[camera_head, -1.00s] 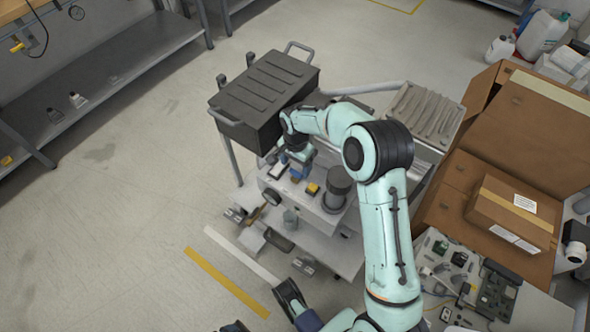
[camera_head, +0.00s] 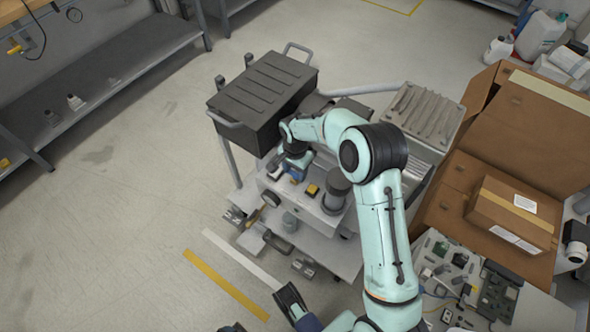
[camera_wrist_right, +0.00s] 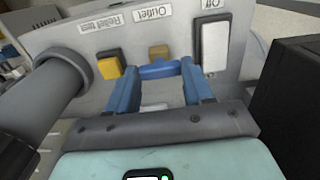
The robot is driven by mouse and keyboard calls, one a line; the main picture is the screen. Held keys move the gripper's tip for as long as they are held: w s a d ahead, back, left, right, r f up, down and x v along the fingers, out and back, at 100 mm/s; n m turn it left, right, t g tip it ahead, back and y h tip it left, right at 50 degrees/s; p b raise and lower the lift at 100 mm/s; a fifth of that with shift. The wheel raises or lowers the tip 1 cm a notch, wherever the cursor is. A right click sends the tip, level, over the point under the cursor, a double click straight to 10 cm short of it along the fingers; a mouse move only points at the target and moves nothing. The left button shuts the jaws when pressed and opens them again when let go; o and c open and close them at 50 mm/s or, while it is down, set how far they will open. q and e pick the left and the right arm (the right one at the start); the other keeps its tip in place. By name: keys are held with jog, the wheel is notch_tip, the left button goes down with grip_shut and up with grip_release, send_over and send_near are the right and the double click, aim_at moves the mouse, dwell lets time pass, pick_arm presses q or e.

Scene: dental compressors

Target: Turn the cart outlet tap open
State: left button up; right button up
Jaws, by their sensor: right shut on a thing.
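The cart's grey outlet panel (camera_wrist_right: 85,40) carries an "Outlet" label (camera_wrist_right: 148,13). Below the label is a brass-coloured fitting (camera_wrist_right: 158,51) with the blue tap handle (camera_wrist_right: 158,70) in front of it, lying crosswise in the right wrist view. My right gripper (camera_wrist_right: 160,82) has its two blue fingers on either side of the handle and is shut on it. In the head view my right gripper (camera_head: 296,168) is at the cart's panel, and my arm partly hides the spot. The handle cannot be made out there.
Beside the tap are a yellow button (camera_wrist_right: 109,67) and a white "Off" rocker switch (camera_wrist_right: 214,45). A grey cylinder (camera_head: 336,190) stands close by. A black ribbed case (camera_head: 262,95) is behind, and an open cardboard box (camera_head: 525,130) is to the right. The floor at left is clear.

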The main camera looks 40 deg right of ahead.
aim_at(295, 173)
pick_arm(q)
jog(key=shift+s+r, duration=0.15)
pick_arm(e)
jog(key=shift+n, duration=0.3)
jog(key=n+p, duration=0.1)
jog(key=n, duration=0.2)
jog(key=shift+n, duration=0.4)
jog(key=n+p, duration=0.1)
jog(key=n, duration=0.3)
jog(key=shift+n, duration=0.3)
jog(key=n, duration=0.4)
jog(key=shift+p, duration=0.3)
pick_arm(q)
jog(key=shift+g+h, duration=0.3)
jog(key=shift+g, duration=0.4)
jog(key=s+r, duration=0.1)
jog(key=s+d+r, duration=0.1)
jog(key=s+r, duration=0.1)
jog(key=s, duration=0.1)
jog(key=shift+d+r+p, duration=0.25)
jog(key=shift+d+p, duration=0.05)
jog(key=shift+d, duration=0.05)
pick_arm(e)
jog(key=n, duration=0.4)
jog(key=shift+n, duration=0.3)
jog(key=o, duration=1)
jog(key=shift+o, duration=0.2)
